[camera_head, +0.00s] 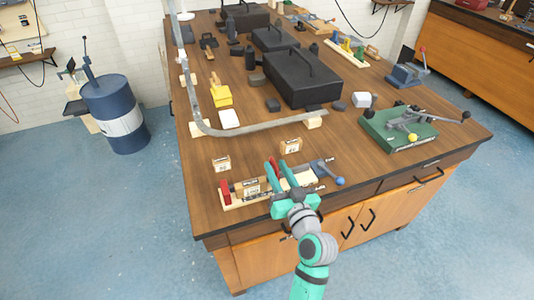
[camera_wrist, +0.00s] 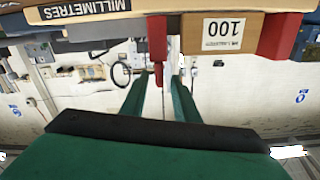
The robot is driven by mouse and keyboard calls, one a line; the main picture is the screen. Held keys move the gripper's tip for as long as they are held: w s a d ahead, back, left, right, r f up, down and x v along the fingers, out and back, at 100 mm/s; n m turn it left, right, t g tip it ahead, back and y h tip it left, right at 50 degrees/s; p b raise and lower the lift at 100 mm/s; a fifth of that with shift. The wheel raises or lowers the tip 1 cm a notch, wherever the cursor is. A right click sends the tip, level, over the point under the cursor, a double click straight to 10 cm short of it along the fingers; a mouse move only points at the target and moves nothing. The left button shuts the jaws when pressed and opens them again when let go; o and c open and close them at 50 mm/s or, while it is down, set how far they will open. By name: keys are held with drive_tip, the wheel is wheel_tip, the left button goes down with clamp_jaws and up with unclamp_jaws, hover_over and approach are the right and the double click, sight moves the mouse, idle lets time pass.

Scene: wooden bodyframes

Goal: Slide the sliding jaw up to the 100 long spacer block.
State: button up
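The spacer block marked 100 (camera_wrist: 222,33) lies on the wooden measuring fixture; it also shows in the head view (camera_head: 250,187). It is between the red fixed jaw (camera_wrist: 280,36) and the red sliding jaw (camera_wrist: 157,38). A red knob hangs from the sliding jaw. My gripper (camera_wrist: 158,82) is open, its two teal fingers on either side of the knob with a gap at each side. In the head view my gripper (camera_head: 278,168) is over the fixture.
Two other labelled blocks stand behind the fixture, one at left (camera_head: 222,164) and one at right (camera_head: 291,146). A curved grey rail (camera_head: 250,128) and a green device (camera_head: 398,132) stand farther off.

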drive_tip(key=x, duration=0.7)
